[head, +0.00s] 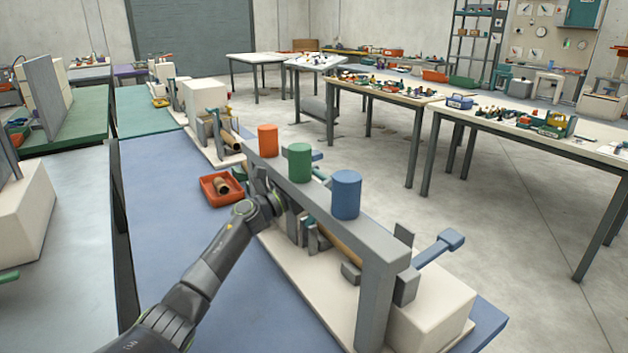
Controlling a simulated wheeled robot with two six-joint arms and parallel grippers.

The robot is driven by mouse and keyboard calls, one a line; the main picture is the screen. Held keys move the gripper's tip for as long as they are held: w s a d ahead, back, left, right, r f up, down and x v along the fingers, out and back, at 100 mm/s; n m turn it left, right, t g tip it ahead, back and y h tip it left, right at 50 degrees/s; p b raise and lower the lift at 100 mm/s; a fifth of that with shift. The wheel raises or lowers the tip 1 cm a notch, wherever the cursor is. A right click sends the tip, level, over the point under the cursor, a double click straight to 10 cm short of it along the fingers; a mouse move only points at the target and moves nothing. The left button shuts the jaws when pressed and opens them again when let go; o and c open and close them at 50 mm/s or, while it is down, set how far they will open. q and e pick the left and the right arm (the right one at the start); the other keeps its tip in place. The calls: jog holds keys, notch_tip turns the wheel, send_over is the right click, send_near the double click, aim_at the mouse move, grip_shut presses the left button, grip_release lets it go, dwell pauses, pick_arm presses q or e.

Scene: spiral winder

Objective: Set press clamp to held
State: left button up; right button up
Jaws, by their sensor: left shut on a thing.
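The spiral winder stands on a cream base plate (300,290) on the blue bench. A grey overhead beam (325,205) carries an orange, a green and a blue cylinder (346,195). A brown tube (342,240) runs below the beam, with small grey blocks beside it. My left gripper (275,204) reaches in from the lower left and is shut at the winder's near side, below the orange cylinder. It appears to be on the press clamp, but its fingertips and the held part are mostly hidden. My right gripper is out of view.
A blue-ended lever (440,248) sticks out at the winder's right end. An orange tray (221,190) with a brown tube piece lies on the blue bench (165,230) behind my arm. The bench left of the winder is mostly clear. Cluttered tables (480,118) stand farther back.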

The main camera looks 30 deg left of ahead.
pick_arm(q)
jog(key=shift+r, duration=0.5)
jog(key=o, duration=1.1)
jog(key=shift+c, duration=0.2)
jog(key=o, duration=0.3)
jog(key=shift+f, duration=0.3)
jog(key=shift+s+a+f, duration=0.15)
jog(key=shift+s+a, duration=0.05)
jog(key=shift+s, duration=0.05)
jog(key=shift+b+v, duration=3.1)
jog(key=shift+v, duration=5.2)
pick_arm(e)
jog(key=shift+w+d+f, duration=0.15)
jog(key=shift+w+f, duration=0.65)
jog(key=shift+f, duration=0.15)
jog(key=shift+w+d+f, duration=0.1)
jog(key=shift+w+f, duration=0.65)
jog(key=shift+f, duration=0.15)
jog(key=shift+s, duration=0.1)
